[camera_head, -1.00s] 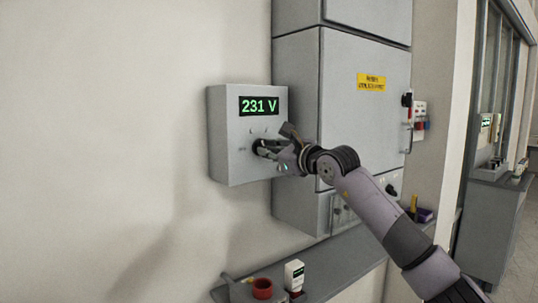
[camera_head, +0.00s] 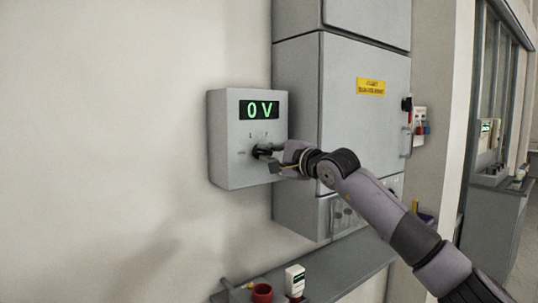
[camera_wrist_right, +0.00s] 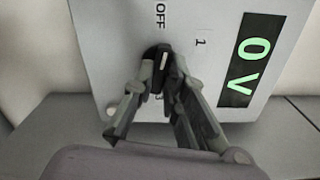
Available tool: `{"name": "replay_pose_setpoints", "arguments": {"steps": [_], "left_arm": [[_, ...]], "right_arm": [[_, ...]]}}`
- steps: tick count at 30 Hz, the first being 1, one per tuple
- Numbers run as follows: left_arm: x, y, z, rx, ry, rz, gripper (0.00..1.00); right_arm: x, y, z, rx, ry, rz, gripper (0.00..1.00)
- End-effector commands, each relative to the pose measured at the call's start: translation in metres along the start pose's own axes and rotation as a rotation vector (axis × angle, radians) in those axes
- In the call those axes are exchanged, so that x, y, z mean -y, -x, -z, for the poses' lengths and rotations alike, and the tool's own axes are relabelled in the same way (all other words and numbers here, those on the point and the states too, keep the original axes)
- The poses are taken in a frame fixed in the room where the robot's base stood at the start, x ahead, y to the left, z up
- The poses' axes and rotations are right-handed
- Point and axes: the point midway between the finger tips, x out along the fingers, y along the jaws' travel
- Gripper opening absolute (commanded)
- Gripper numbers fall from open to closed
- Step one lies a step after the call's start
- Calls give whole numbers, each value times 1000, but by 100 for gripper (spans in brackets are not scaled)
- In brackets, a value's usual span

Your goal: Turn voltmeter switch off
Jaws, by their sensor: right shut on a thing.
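The voltmeter box (camera_head: 228,165) is a grey unit on the wall, and its green display (camera_head: 259,110) reads 0 V. It also shows in the right wrist view, with the display (camera_wrist_right: 250,62) turned on its side. The black rotary switch (camera_wrist_right: 158,58) sits on the front panel below the display, with marks OFF, 1 and 3 legible around it; its white pointer line shows. My right gripper (camera_head: 268,157) is at the switch, its fingers (camera_wrist_right: 162,75) closed on the knob from both sides. The fingers partly hide the knob and the panel below it. My left gripper is not in view.
A tall grey cabinet (camera_head: 362,130) with a yellow label (camera_head: 371,87) stands right beside the voltmeter. Below is a grey shelf (camera_head: 345,268) with a red cup-like item (camera_head: 262,292) and a small white device (camera_head: 295,279). The wall to the left is bare.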

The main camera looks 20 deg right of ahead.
Motion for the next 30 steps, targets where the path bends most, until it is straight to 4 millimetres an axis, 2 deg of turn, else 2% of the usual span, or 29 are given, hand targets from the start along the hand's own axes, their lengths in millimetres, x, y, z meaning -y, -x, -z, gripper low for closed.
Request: {"name": "replay_pose_setpoints", "arguments": {"steps": [12,29,30], "left_arm": [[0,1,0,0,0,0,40],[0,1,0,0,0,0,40],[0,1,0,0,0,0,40]], "right_arm": [[-2,0,0,0,201,-5,0],[-3,-1,0,0,234,-6,0],[-3,-1,0,0,234,-6,13]]}}
